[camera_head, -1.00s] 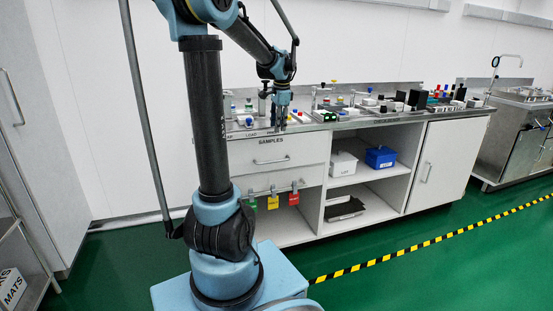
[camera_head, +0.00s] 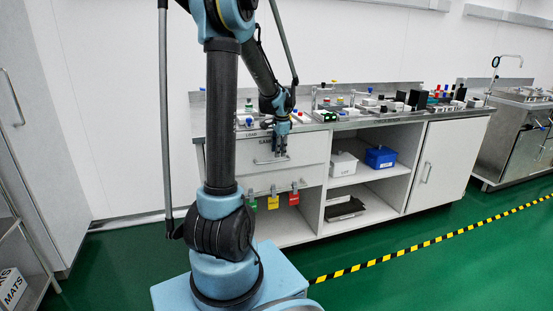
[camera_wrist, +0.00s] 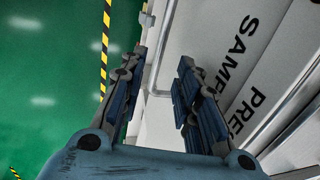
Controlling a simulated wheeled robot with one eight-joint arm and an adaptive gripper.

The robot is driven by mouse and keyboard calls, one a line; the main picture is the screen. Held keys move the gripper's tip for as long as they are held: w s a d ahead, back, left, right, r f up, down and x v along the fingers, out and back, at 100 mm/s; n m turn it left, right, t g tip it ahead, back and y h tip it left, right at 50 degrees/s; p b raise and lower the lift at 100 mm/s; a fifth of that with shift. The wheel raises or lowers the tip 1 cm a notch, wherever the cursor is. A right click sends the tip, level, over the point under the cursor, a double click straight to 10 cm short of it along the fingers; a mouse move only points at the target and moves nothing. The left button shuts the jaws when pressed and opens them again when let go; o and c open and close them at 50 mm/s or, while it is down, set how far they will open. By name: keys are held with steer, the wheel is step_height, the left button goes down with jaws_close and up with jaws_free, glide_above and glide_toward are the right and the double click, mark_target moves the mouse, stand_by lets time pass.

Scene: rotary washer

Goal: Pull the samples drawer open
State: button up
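The samples drawer (camera_head: 312,148) is a white front under the left part of the counter and looks shut. Its thin metal bar handle (camera_head: 262,162) runs across the front, partly hidden by my gripper (camera_head: 280,152). In the wrist view, the drawer front (camera_wrist: 205,35) with its "SAMPLES" label is at the right. There the handle (camera_wrist: 157,70) shows between the two spread fingers of my gripper (camera_wrist: 160,64). The fingers are apart, with visible gaps beside the bar. Whether the fingertips reach past the bar is hard to tell.
Colored tags (camera_head: 273,202) hang on a rail below the drawer. The counter above holds several small items. Open shelves to the right hold a white bin (camera_head: 343,163) and a blue bin (camera_head: 380,157). Green floor (camera_head: 400,280) in front is clear, with a yellow-black stripe.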

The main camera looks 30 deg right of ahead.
mark_target(278, 161)
steer(key=shift+w+d+f, duration=0.1)
steer(key=shift+w+f, duration=0.1)
steer(key=shift+f, duration=0.9)
steer(key=shift+w+f, duration=0.15)
steer(key=shift+f, duration=0.9)
steer(key=shift+c, duration=0.6)
jaws_close()
